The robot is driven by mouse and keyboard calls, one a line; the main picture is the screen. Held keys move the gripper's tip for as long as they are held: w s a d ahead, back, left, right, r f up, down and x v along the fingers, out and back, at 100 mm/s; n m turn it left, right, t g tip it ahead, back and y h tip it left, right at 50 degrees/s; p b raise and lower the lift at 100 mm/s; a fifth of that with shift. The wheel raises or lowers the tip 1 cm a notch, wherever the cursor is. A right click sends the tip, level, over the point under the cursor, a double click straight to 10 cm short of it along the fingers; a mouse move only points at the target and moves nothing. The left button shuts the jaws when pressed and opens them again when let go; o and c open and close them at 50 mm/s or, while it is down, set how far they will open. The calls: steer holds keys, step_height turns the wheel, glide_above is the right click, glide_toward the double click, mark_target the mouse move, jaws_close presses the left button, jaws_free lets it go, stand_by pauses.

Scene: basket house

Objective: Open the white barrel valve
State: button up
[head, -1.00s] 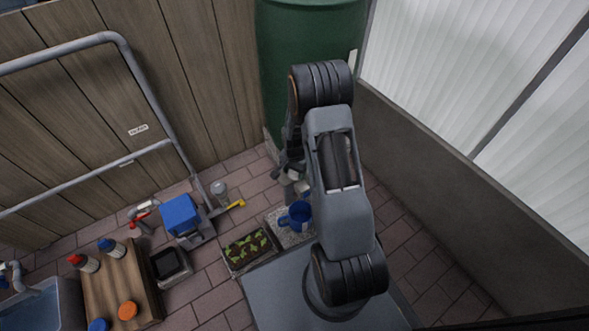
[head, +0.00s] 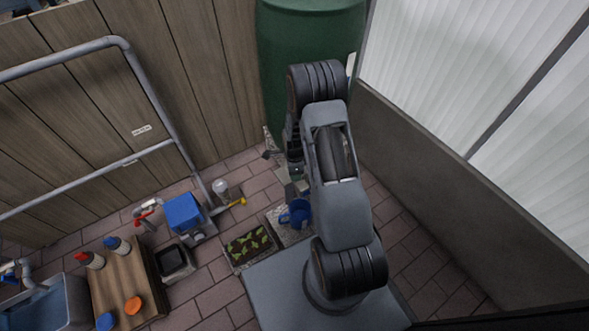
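The green barrel (head: 308,32) stands against the wooden fence at the top centre of the head view, behind my arm. I cannot make out its white valve; the barrel's lower front is largely covered by my arm and wrist. My gripper (head: 289,162) is low in front of the barrel, just left of my arm link. It is dark, small and partly hidden, so whether its fingers are open or shut, or touch anything, does not show.
A blue mug (head: 298,212) stands on a grey slab below my gripper, beside a seedling tray (head: 249,246). A blue-topped device (head: 184,213), a wooden bench (head: 126,276) with bottles and a metal rail (head: 151,88) are left. A low wall (head: 430,185) bounds the right.

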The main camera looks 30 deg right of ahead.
steer(key=shift+m, duration=1.7)
steer(key=shift+m+p, duration=0.3)
steer(key=o, duration=0.9)
step_height(320, 180, up, 14)
steer(key=p, duration=0.5)
steer(key=shift+f, duration=0.1)
